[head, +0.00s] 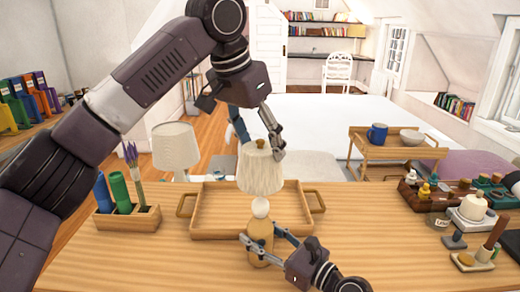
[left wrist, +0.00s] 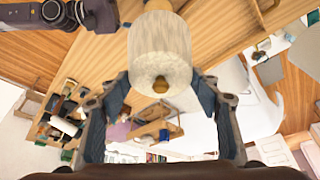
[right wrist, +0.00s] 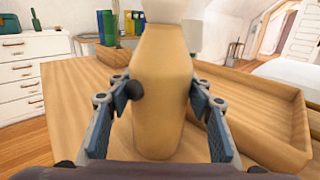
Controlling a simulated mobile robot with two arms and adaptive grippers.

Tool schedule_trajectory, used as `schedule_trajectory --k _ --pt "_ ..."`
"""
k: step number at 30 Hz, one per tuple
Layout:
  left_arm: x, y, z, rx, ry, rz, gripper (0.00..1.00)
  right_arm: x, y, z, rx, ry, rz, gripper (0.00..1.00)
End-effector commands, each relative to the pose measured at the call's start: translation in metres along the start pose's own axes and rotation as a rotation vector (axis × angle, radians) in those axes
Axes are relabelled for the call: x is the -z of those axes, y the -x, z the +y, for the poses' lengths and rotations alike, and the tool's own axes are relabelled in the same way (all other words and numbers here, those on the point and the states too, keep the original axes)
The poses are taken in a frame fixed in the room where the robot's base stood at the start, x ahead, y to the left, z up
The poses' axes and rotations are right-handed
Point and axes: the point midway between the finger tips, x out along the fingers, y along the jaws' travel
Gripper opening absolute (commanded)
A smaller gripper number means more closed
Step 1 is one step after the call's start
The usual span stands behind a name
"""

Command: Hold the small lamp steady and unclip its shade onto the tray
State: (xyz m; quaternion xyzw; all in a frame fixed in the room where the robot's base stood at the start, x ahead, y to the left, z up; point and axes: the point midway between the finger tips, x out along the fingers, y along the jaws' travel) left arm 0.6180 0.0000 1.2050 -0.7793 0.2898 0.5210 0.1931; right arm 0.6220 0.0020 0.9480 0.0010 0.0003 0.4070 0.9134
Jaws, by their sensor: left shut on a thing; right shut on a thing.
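The small lamp has a tan wooden base (head: 260,236), a round white bulb (head: 261,208) and a cream pleated shade (head: 260,173) with a brown knob on top. The bulb shows below the shade's lower rim. My left gripper (head: 262,149) is shut on the shade from above, one finger on each side; the shade also fills the gap in the left wrist view (left wrist: 160,50). My right gripper (head: 261,239) is shut on the base, which stands upright between its fingers in the right wrist view (right wrist: 163,85). The wooden tray (head: 215,234) lies just behind the base, empty where visible.
A second cream lamp (head: 175,146) stands behind the tray's left end. A crowded dark organizer (head: 420,197) and small items fill the table's right side. Bare tabletop lies right of the tray.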

Motion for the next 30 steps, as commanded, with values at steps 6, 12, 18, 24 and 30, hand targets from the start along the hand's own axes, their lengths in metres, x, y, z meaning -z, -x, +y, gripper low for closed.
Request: schedule_trajectory --k 6,12,18,24,30 --pt "0.005 0.013 0.0 0.0 0.0 0.001 0.39 0.001 0.0 0.0 0.0 -0.001 0.002 0.11" --pt "0.01 0.024 0.0 0.001 0.001 0.001 0.39 0.001 0.0 0.0 -0.001 -0.001 0.002 0.11" --pt "0.014 0.033 0.0 0.0 0.0 0.001 0.39 0.001 0.0 0.0 -0.001 -0.001 0.002 0.11" --pt "0.014 0.035 0.0 0.001 -0.001 0.0 0.39 0.001 0.0 0.0 -0.001 -0.001 0.002 0.11" --pt "0.014 0.034 0.0 0.0 0.0 0.0 0.39 0.001 0.0 0.0 0.0 -0.001 0.001 0.58"
